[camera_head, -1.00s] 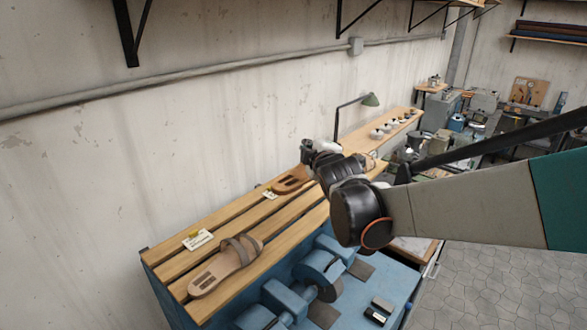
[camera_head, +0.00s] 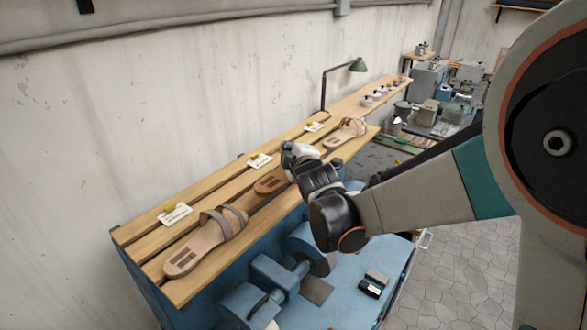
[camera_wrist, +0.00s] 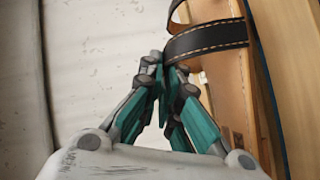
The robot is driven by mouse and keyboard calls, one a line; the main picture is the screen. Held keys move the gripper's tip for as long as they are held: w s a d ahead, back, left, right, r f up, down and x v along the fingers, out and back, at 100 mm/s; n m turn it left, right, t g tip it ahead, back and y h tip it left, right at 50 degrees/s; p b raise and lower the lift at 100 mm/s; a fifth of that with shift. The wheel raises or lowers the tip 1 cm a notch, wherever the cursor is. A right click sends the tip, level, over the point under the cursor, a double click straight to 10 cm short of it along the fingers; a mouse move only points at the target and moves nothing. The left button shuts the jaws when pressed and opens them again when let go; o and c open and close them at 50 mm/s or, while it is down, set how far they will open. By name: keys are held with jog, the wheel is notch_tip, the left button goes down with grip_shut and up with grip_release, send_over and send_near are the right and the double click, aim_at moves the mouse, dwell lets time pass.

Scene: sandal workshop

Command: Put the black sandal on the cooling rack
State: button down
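The black sandal (camera_head: 270,182) has a brown sole and shows in the middle of the wooden slatted rack (camera_head: 190,232) in the head view. My gripper (camera_head: 290,158) covers its strap end there. In the wrist view its black strap (camera_wrist: 207,40) with pale stitching crosses the upper right. My gripper's fingertips (camera_wrist: 166,66) close together at the left edge of that strap and appear to pinch it. The sole seems to lie at or just above the slats; exact contact is hidden.
A grey-strapped sandal (camera_head: 210,240) lies at the rack's near left and a tan sandal (camera_head: 345,135) at its far end. Blue machines (camera_head: 275,273) stand below the front edge.

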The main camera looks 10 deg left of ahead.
notch_tip(320, 180, down, 5)
jog(key=shift+w+f+b, duration=0.1)
jog(key=shift+w+b, duration=0.05)
jog(key=shift+b, duration=1.1)
jog(key=shift+r, duration=0.2)
jog(key=shift+f, duration=0.15)
jog(key=c, duration=1.8)
grip_release()
